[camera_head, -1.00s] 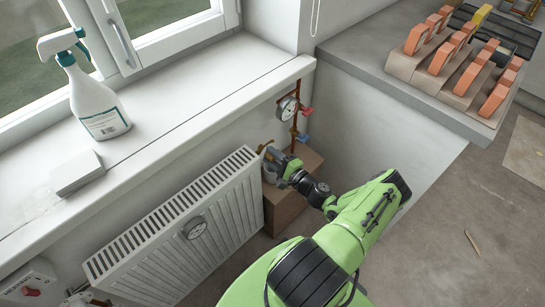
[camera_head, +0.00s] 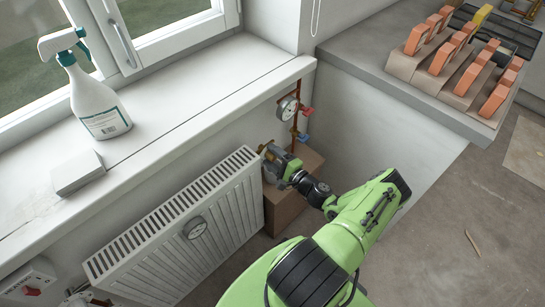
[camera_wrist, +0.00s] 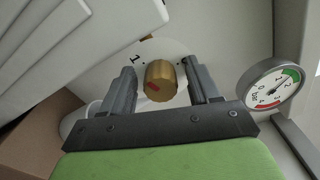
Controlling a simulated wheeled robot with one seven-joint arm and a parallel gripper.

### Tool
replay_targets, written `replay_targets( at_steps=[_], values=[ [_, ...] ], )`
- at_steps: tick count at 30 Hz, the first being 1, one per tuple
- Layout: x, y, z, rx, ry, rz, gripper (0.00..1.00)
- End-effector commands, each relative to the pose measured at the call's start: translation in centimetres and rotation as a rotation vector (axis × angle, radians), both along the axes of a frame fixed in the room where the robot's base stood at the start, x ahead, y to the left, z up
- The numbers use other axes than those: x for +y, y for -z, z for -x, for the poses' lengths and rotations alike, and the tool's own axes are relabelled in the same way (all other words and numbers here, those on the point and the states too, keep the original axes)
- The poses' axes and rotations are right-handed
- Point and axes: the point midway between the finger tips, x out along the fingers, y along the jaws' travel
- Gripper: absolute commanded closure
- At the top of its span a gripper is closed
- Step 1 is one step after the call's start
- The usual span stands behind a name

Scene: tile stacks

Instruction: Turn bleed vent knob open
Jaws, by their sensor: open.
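The bleed vent knob is a brass cylinder (camera_wrist: 161,80) with a red mark on its face, in front of a pale round dial plate (camera_wrist: 172,48) with dark marks and numerals. In the wrist view the knob stands between the two fingers of my gripper (camera_wrist: 163,88). The fingers are apart, with a gap on both sides of the knob. In the head view my gripper (camera_head: 274,158) is at the right end of the white radiator (camera_head: 170,232), and the knob is mostly hidden there.
A pressure gauge (camera_wrist: 270,82) is close to the right finger; it also hangs on copper pipes with red and blue valve handles in the head view (camera_head: 289,106). A brown box (camera_head: 283,209) stands below my gripper. A spray bottle (camera_head: 95,100) stands on the windowsill.

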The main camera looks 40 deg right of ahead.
Motion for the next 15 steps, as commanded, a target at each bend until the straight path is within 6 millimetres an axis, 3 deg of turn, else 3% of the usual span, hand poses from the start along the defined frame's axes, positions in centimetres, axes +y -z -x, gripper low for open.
replay_targets(
  at_steps=[5, 15],
  values=[
    [-0.1, -0.1, 1.1, 0.001, 0.003, -0.001, 0.39],
    [-0.4, -0.1, 10.3, 0.002, 0.006, 0.0, 0.39]
  ],
)
